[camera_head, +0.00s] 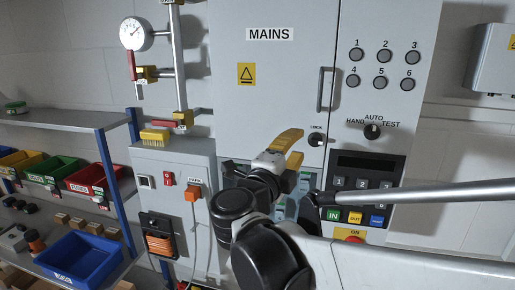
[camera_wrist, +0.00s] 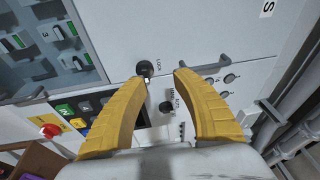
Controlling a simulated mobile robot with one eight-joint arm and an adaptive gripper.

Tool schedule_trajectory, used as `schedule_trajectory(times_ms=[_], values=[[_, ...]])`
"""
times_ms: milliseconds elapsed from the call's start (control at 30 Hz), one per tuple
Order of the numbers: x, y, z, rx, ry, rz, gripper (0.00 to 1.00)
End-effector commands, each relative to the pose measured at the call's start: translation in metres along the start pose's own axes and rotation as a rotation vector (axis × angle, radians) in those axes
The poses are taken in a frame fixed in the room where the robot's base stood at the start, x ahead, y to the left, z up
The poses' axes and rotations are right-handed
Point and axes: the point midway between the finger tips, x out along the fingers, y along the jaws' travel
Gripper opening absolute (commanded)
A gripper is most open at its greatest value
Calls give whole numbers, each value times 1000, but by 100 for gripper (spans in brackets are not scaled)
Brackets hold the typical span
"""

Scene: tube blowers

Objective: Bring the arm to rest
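My gripper (camera_head: 300,147) has two yellow curved fingers and is held up in front of the grey MAINS cabinet (camera_head: 275,75), beside the LOCK knob (camera_head: 316,140). In the wrist view the fingers of my gripper (camera_wrist: 138,58) are spread apart with nothing between them. The LOCK knob also shows there (camera_wrist: 145,69), in the gap near the fingertips. My arm reaches in from the lower right and hides part of the cabinet's lower front. I cannot tell how far the fingertips are from the panel.
A keypad panel (camera_head: 366,160) and selector knob (camera_head: 372,131) are right of my gripper. A small grey box with an orange plug (camera_head: 192,193), a gauge with pipework (camera_head: 134,34), and a shelf with a blue bin (camera_head: 80,262) stand left. A cabinet handle (camera_head: 320,103) protrudes nearby.

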Motion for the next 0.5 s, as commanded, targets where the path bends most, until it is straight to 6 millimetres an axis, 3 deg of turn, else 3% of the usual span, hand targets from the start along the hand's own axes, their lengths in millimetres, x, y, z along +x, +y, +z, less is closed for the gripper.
schedule_trajectory(times_ms=[133, 233, 267, 367, 500], values=[[-5, -7, 14, -192, -278, -196, 34], [-31, 16, 29, -411, -501, -284, 34], [-40, 30, 31, -485, -565, -296, 34], [-75, 96, 29, -751, -772, -282, 34], [-114, 200, -5, -1072, -985, -157, 34]])
